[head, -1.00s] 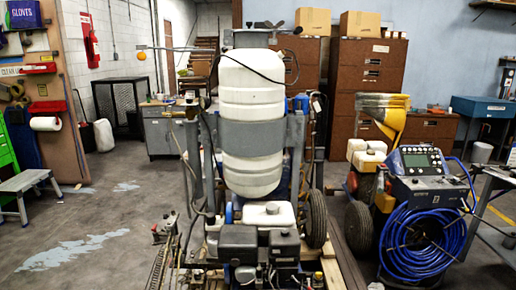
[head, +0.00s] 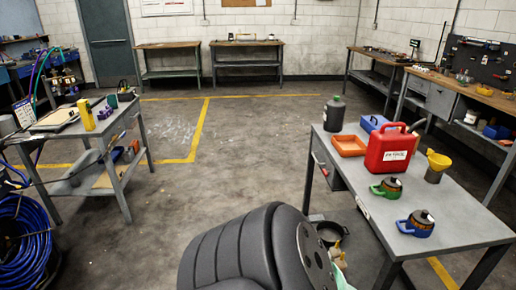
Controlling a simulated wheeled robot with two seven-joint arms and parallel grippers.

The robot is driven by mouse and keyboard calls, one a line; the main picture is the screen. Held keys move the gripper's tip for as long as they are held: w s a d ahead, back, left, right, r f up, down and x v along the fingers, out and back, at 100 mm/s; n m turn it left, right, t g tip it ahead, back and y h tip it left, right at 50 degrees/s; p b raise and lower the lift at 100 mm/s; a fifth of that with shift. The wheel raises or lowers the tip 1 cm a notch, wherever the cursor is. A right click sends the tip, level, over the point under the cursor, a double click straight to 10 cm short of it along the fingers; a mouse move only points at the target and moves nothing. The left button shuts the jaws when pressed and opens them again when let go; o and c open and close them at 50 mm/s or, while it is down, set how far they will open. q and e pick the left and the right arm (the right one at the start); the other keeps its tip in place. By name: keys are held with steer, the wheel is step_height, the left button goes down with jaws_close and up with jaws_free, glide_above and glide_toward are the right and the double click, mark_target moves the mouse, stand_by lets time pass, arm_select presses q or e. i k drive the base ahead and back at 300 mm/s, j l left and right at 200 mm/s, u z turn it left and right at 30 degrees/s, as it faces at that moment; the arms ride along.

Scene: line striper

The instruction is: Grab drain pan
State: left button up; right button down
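A shallow orange pan (head: 348,145) lies on the grey metal table at the right, and looks like the drain pan. It sits left of a red fuel can (head: 391,148) and in front of a blue container (head: 373,123). A dark round pan-like object (head: 329,232) is partly hidden low down behind the black seat, so I cannot tell exactly what it is. Neither of my grippers is in the head view.
The grey table (head: 437,211) also holds a dark bottle (head: 334,113), a yellow funnel (head: 438,161) and two small jugs (head: 390,188). A black ribbed seat (head: 235,250) blocks the bottom middle. A cart (head: 105,127) stands left. The middle floor is clear.

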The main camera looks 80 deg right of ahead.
mark_target(330, 231)
steer(key=z, duration=3.7)
steer(key=i+j+z, duration=0.1)
steer(key=j+z, duration=0.95)
steer(key=z, duration=0.15)
steer(key=j+z, duration=0.4)
